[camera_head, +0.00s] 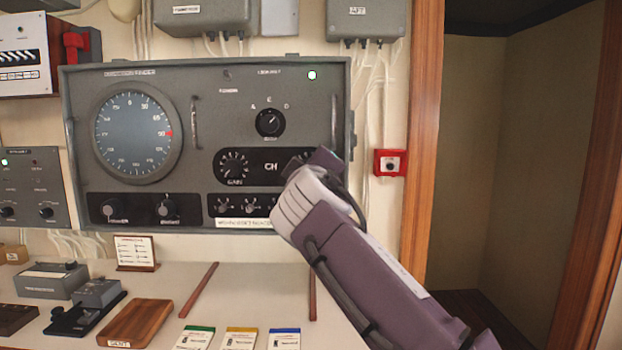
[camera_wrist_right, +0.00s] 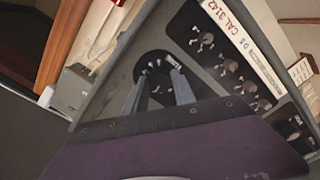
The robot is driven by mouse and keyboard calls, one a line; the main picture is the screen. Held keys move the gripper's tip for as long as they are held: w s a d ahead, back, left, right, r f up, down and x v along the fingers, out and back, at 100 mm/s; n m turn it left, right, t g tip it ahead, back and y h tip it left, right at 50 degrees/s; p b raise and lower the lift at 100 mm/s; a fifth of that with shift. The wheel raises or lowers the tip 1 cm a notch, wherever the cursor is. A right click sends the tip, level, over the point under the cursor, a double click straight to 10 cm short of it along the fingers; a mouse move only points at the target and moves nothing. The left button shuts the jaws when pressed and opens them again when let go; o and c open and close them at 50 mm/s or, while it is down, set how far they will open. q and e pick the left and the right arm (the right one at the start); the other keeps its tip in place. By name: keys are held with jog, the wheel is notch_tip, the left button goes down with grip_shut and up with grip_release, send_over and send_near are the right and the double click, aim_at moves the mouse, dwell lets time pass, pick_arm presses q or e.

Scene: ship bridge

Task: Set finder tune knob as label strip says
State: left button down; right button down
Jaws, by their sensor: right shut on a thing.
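The grey direction finder panel (camera_head: 220,95) fills the middle of the head view. My right arm reaches up from the lower right, and its gripper (camera_head: 318,160) is at the right end of the black strip with the gain knob, mostly hiding the dark dial (camera_head: 296,160) there. In the right wrist view the two fingers of my right gripper (camera_wrist_right: 158,88) are shut on a dark knob (camera_wrist_right: 157,92) with white marks around it. My left gripper is out of view.
A gain knob (camera_head: 234,164), a lettered selector (camera_head: 270,122) and a round compass dial (camera_head: 136,134) are on the same panel. A red box (camera_head: 390,163) is on the wall to the right. Small cards and a wooden block (camera_head: 135,322) lie on the desk below.

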jog(key=shift+f+m+b, duration=0.1)
jog(key=shift+m+b, duration=0.45)
jog(key=shift+m, duration=1.65)
jog(key=c, duration=1.1)
grip_release()
jog(key=shift+o, duration=0.2)
jog(key=s+b, duration=0.3)
jog(key=s, duration=0.6)
